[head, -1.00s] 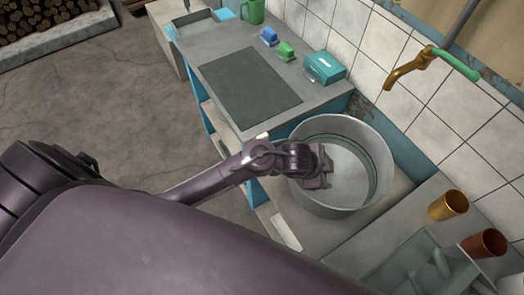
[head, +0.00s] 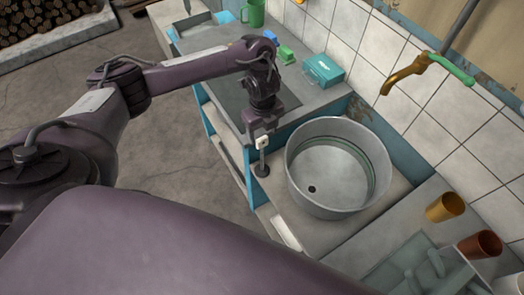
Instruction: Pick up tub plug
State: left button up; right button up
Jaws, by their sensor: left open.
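The tub plug (head: 262,170) appears as a dark round disc with a pale upright stem, just left of the metal tub. It seems to stand on the ledge there. The round grey tub (head: 380,160) is empty, with a dark drain hole (head: 312,189) in its floor. My left gripper (head: 262,131) points down directly above the plug's stem, left of the tub. It is open; its fingertips are small and dark, and I cannot tell whether they touch the stem. My right gripper is not in view.
A counter with a dark mat (head: 235,92) lies behind the gripper, with a teal box (head: 323,71) and a green mug (head: 254,13). A tap (head: 410,72) overhangs at the right. Orange (head: 445,207) and brown (head: 480,245) cups stand at the lower right.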

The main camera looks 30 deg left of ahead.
aim_at(262, 138)
pick_arm(q)
jog(key=shift+s+f+p, duration=0.2)
jog(key=shift+f+p, duration=0.25)
jog(key=shift+f, duration=2.45)
grip_shut()
